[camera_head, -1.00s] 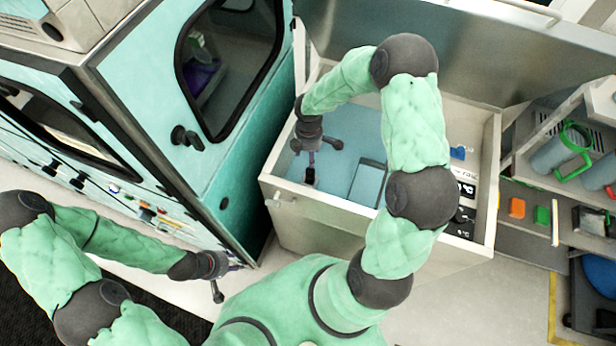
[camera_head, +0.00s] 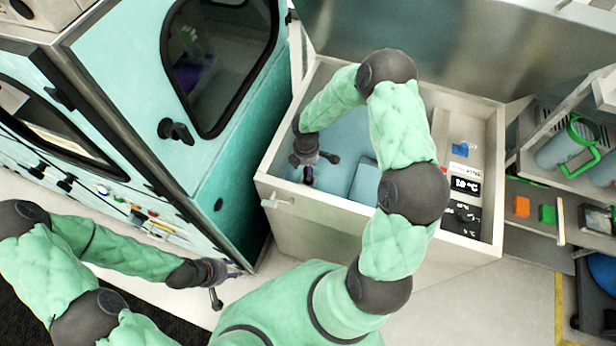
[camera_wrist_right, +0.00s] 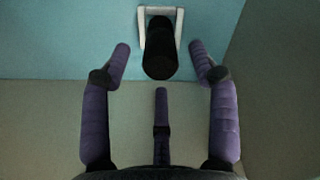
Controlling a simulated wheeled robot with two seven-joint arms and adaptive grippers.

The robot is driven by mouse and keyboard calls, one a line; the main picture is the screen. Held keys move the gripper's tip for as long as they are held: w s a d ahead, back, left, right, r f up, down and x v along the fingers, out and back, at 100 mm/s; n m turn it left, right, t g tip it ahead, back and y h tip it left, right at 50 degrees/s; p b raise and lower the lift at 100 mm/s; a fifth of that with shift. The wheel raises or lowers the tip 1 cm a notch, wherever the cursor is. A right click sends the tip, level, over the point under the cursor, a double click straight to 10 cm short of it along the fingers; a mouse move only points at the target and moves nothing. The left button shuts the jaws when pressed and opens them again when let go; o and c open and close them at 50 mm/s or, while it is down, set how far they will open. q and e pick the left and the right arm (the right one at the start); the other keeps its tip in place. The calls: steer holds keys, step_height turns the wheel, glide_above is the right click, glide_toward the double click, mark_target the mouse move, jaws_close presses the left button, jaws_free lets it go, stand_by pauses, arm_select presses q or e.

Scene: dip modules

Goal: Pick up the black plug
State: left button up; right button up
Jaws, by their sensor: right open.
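The black plug (camera_wrist_right: 160,50) shows in the right wrist view, upper middle, within a pale metal bracket (camera_wrist_right: 143,25) on a light blue surface. My right gripper (camera_wrist_right: 160,72) is open, with purple fingers on both sides of the plug and one below it; no finger visibly touches it. In the head view my right gripper (camera_head: 313,170) is inside the bin, near its left front corner, and largely hides the plug. My left gripper (camera_head: 216,292) is low at the left, outside the bin; its fingers are too small to read.
The bin (camera_head: 340,217) has raised walls around the right gripper. A teal cabinet (camera_head: 205,170) stands close on the left.

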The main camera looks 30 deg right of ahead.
step_height(320, 180, down, 5)
steer(key=shift+s+r+b, duration=0.1)
steer(key=shift+s+b, duration=0.05)
steer(key=shift+b, duration=0.3)
jaws_close()
